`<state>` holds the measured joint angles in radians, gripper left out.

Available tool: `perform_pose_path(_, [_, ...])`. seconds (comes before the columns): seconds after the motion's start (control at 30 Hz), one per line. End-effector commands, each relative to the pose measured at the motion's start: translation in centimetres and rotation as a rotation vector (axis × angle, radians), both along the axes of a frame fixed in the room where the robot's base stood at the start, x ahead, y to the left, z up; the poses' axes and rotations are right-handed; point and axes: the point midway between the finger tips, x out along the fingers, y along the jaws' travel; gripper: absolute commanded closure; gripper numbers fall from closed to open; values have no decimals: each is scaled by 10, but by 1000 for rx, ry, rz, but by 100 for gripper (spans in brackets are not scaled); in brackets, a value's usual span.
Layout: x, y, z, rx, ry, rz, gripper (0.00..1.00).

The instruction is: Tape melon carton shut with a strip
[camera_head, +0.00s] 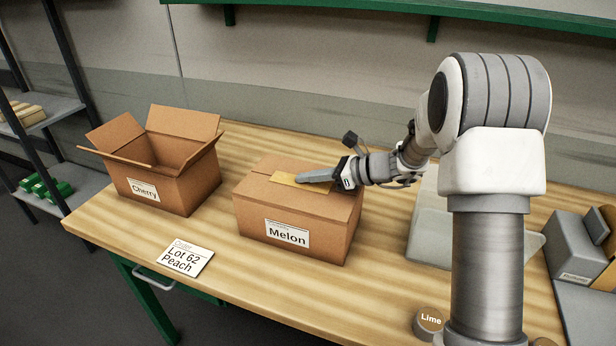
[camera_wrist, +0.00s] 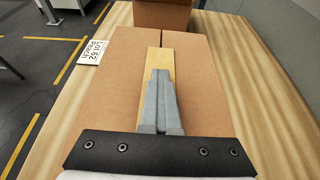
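The melon carton (camera_head: 290,215) stands on the bench with its top flaps folded down, its Melon label facing front. It fills the middle of the wrist view (camera_wrist: 205,95). A yellow-tan strip (camera_head: 285,179) lies flat along the seam on its top and also shows in the wrist view (camera_wrist: 155,62). My gripper (camera_head: 300,178) is right over the strip, with its fingers together, pointing along it. In the wrist view the fingertips (camera_wrist: 160,73) cover the middle of the strip. I cannot tell whether they touch it.
An open carton labelled Cherry (camera_head: 178,185) stands to the left. A Lot 62 Peach card (camera_head: 185,257) lies near the front edge. A round Lime piece (camera_head: 429,320) and a grey holder (camera_head: 580,255) are at the right. A green shelf (camera_head: 400,8) runs above.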

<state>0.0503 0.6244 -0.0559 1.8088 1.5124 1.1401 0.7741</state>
Motion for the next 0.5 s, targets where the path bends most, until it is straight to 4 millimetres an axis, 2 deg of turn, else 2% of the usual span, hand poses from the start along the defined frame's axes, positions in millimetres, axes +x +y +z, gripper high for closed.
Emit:
perform_pose_path(0.4, [-1, -1, -5, -4, 6, -1, 99])
perform_pose_path(0.5, [-1, -1, -6, -5, 6, -1, 81])
